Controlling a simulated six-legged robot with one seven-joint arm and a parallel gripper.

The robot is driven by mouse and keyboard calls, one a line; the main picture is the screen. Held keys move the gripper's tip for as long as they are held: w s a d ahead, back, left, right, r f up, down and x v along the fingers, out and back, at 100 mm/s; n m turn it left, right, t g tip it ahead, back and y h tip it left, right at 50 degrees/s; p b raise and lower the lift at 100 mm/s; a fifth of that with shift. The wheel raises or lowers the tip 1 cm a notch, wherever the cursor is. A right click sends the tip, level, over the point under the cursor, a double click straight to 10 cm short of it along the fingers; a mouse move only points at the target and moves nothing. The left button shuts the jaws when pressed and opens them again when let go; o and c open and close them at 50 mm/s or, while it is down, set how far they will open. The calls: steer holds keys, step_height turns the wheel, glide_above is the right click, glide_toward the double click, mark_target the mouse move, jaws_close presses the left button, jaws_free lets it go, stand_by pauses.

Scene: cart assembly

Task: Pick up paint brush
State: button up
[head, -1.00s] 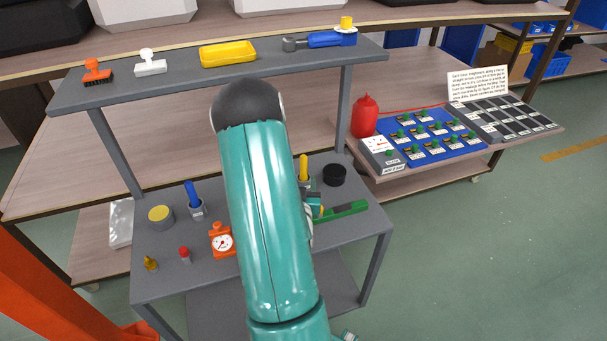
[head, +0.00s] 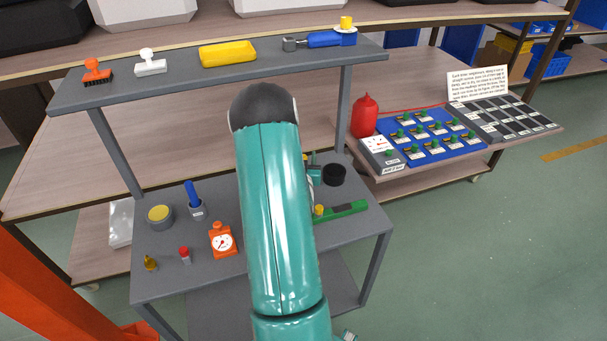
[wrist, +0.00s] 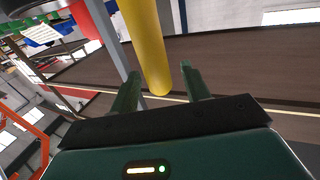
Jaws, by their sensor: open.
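In the wrist view a yellow upright handle (wrist: 146,45) stands between and just beyond the fingertips of my gripper (wrist: 160,80). The fingers are apart, and I see no clear contact. No bristles show on the handle, so I cannot tell for certain that it is the paint brush. In the head view my arm hides this handle and most of my gripper, over the right part of the grey cart's lower shelf. A blue handle (head: 192,193) stands in a labelled holder (head: 197,211) to the left. An orange brush with dark bristles (head: 96,71) lies on the upper shelf.
A black round container (head: 334,175) and a green bar (head: 345,210) are close by my gripper. An orange gauge (head: 222,240), a yellow-topped tin (head: 160,215) and a red-capped bottle (head: 185,255) stand left of my arm. The upper shelf (head: 220,81) overhangs behind.

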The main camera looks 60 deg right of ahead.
jaws_close()
steer(key=shift+r, duration=0.1)
